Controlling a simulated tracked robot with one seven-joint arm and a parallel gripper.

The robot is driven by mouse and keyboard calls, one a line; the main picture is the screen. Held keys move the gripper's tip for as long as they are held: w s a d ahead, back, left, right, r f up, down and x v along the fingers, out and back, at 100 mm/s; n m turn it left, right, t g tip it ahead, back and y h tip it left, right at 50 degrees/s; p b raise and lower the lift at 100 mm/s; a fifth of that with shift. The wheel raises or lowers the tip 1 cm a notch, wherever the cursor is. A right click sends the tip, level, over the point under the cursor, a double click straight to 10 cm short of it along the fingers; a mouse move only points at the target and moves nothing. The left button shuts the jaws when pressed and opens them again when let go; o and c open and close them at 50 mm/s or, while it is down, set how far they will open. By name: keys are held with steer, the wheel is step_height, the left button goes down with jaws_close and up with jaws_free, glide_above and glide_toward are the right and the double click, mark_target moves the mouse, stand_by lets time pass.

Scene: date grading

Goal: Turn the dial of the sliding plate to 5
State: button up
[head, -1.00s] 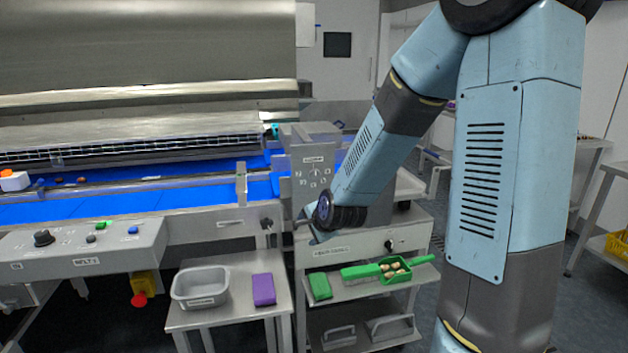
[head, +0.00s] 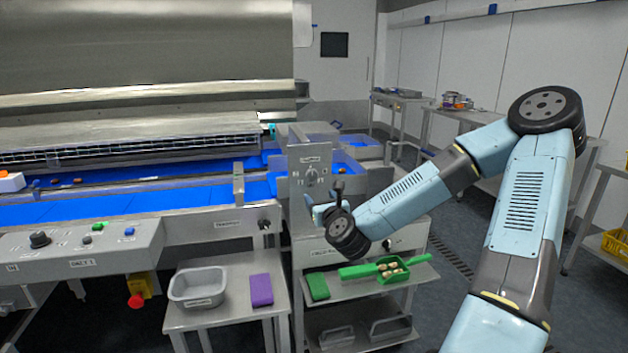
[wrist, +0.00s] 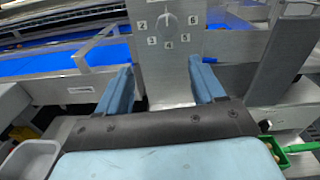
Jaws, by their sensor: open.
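The dial (wrist: 168,20) is a small grey knob on an upright metal plate (wrist: 165,75), with numbers 2 to 6 showing around it in the wrist view. Its upper part is cut off at the picture's top edge, and I cannot tell which number it points to. In the head view the dial (head: 311,176) sits high on the plate's front, under a small label. My gripper (wrist: 162,85) is open and empty. Its two blue fingers stand apart, with the plate between them in the picture and the dial beyond their tips. In the head view my gripper (head: 324,196) is just below and in front of the dial.
A blue conveyor (head: 110,205) runs to the left of the plate. Below are a grey tub (head: 198,288), a purple block (head: 261,290), a green block (head: 317,287) and a green scoop (head: 392,277) holding dates. A control panel (head: 75,252) is at left.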

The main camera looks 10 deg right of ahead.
mark_target(313, 178)
steer(key=shift+m+h, duration=0.3)
steer(key=shift+m, duration=0.3)
steer(key=w, duration=0.9)
steer(key=w+d, duration=0.1)
steer(key=w, duration=0.4)
steer(key=shift+r, duration=0.35)
steer(key=c, duration=1)
steer(key=shift+d, duration=0.15)
steer(key=shift+c, duration=0.3)
